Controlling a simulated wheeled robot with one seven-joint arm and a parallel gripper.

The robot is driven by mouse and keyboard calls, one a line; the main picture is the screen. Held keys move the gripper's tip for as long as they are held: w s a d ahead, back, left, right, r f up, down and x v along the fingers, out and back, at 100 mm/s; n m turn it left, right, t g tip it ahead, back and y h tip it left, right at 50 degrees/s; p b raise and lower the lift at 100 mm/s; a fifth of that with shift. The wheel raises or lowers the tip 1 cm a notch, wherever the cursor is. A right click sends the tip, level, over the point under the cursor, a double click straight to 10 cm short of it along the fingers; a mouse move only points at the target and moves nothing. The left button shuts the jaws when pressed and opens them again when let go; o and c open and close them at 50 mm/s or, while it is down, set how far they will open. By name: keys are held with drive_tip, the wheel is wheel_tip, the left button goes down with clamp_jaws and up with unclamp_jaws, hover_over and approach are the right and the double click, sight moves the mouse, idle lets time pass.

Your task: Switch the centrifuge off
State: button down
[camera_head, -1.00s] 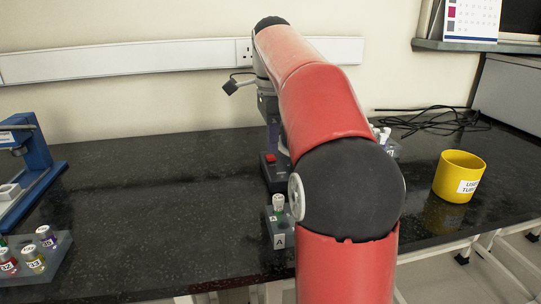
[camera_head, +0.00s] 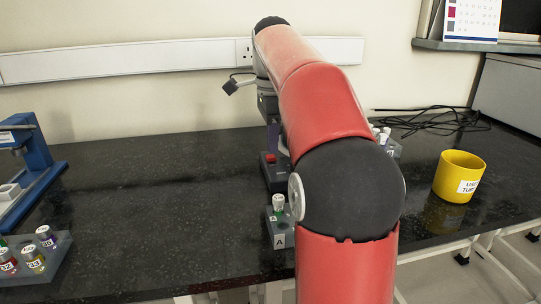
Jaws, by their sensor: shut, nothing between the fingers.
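A dark box (camera_head: 275,180) with a red switch (camera_head: 271,157) on top stands on the bench in the middle. It appears to be the front of the centrifuge; the rest is hidden behind my arm. I cannot tell the switch's position. My gripper (camera_head: 273,140) points down just behind and above the red switch, partly covered by my arm. It is shut and empty. I cannot tell whether its tips touch the switch or the box.
A rack marked A (camera_head: 279,240) with a capped tube stands in front of the box. Another tube rack (camera_head: 394,150) is partly hidden to the right. A yellow used-tube tub (camera_head: 459,177), black cables (camera_head: 440,120), a blue device (camera_head: 36,155) and a left rack (camera_head: 62,247) stand around. The bench's left middle is clear.

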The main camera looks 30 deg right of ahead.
drive_tip(key=shift+f+b, duration=0.7)
drive_tip(key=shift+f, duration=0.4)
idle(0.5)
drive_tip(key=shift+r, duration=0.1)
wheel_tip(320, 180, up, 3)
drive_tip(key=p, duration=0.2)
drive_tip(key=shift+p, duration=0.35)
drive_tip(key=shift+r, duration=0.95)
